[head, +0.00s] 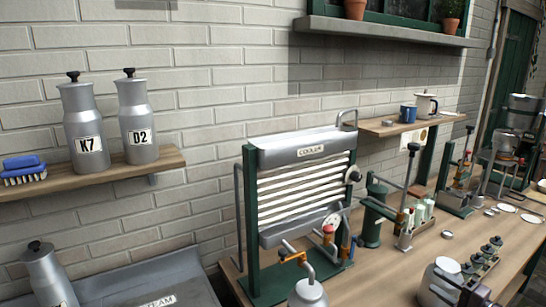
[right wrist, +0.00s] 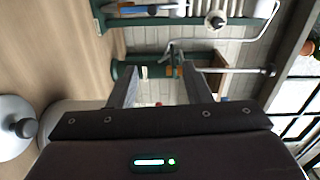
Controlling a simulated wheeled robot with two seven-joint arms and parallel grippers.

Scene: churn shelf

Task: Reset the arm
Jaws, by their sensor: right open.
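My right gripper (right wrist: 158,78) shows in the right wrist view with its two dark fingers apart. Nothing is held between them; a green bench device (right wrist: 150,70) shows beyond the gap. In the head view a grey and dark part at the lower right edge looks like my right arm, but its fingers cannot be made out there. My left gripper is not in view.
Metal churns K7 (head: 86,125) and D2 (head: 138,120) stand on the left wooden shelf (head: 110,178) beside a blue brush (head: 23,170). The green-framed cooler (head: 305,185) stands on the crowded wooden bench (head: 385,275). Another churn (head: 48,275) stands lower left.

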